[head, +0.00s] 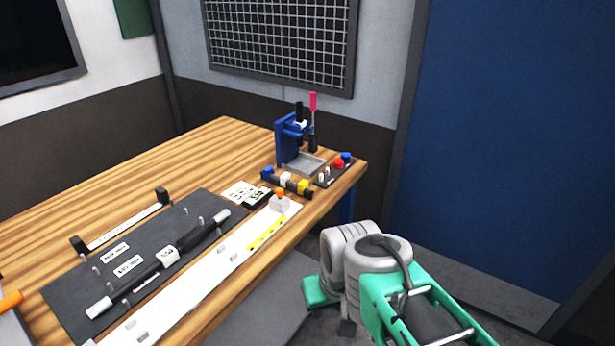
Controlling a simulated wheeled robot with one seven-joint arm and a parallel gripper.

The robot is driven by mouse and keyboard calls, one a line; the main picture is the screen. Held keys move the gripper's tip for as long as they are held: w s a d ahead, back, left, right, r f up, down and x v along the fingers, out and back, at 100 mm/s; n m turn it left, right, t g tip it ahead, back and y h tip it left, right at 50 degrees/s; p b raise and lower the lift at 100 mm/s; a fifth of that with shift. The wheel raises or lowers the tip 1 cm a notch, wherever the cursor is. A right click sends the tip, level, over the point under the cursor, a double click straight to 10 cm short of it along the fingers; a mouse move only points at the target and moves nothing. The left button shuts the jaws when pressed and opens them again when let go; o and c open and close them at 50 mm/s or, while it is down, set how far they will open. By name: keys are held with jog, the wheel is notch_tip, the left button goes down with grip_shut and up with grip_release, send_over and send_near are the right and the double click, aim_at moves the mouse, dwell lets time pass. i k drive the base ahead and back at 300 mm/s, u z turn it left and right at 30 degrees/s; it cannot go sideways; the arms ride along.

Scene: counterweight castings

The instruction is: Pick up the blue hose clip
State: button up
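I cannot tell for sure which thing is the blue hose clip. One small blue piece (267,171) is at the left end of a short dark strip, beside white and yellow pieces. My arm is at the lower right, beyond the table's front edge and apart from both. My gripper's fingers do not show.
A blue press-like stand (288,139) with a pink-topped upright tool (313,112) stands behind the small pieces. A dark mat (75,304) bearing a long rod (195,237) and a long white strip (195,294) fill the table's front. The wooden table's (110,185) back left is clear.

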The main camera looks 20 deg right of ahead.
aim_at(268, 170)
jog(key=z, duration=0.85)
jog(key=k, duration=1.15)
jog(key=z, duration=0.65)
jog(key=i, duration=1.3)
jog(key=u, duration=0.95)
jog(key=i, duration=0.95)
jog(key=u, duration=1.55)
jog(key=i, duration=0.5)
jog(key=u, duration=0.45)
